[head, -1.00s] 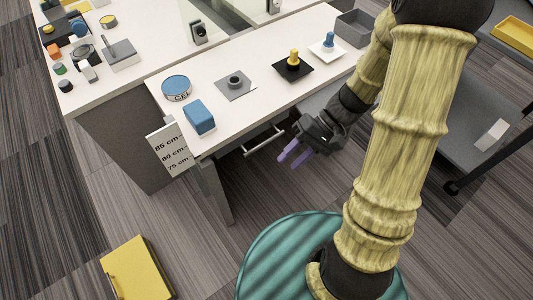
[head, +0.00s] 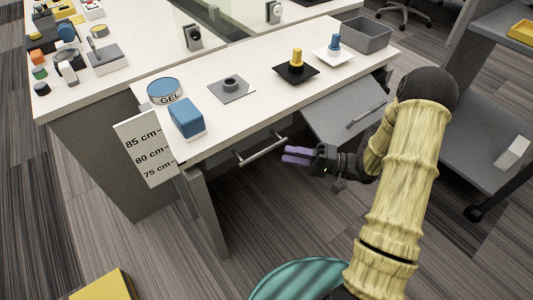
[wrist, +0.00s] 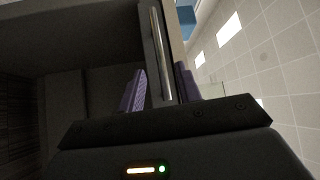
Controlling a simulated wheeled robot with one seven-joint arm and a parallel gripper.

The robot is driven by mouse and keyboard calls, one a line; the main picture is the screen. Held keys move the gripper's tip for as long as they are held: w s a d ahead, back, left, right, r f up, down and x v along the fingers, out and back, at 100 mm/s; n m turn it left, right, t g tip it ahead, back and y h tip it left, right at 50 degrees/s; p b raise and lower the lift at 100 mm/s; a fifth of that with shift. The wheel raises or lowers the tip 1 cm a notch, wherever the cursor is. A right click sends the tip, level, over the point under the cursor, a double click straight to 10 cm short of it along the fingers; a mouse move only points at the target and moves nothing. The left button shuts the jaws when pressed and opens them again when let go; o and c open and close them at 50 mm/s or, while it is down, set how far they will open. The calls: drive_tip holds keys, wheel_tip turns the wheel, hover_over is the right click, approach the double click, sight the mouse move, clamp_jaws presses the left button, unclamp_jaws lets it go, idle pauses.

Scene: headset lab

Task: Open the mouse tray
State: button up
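The mouse tray seems to be the part under the front edge of the white desk, with a pale bar handle (head: 262,150); the tray itself is mostly hidden. My gripper (head: 297,155), with purple fingers, is close to the right end of this handle in the head view. In the wrist view, my gripper (wrist: 160,90) has its fingers apart, with a metal bar handle (wrist: 159,50) showing between them. I see no finger pressed on the bar. How far the bar reaches between the fingers is hard to tell.
A grey panel with its own handle (head: 345,105) is under the desk at right. On the desk (head: 215,125) are a gel tin (head: 164,91), a blue box (head: 186,118) and a grey bin (head: 366,33). A desk leg (head: 205,210) stands left of the handle.

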sight(266, 149)
drive_tip(key=b+x, duration=0.1)
drive_tip(key=x, duration=0.6)
drive_tip(key=shift+a, duration=0.3)
clamp_jaws()
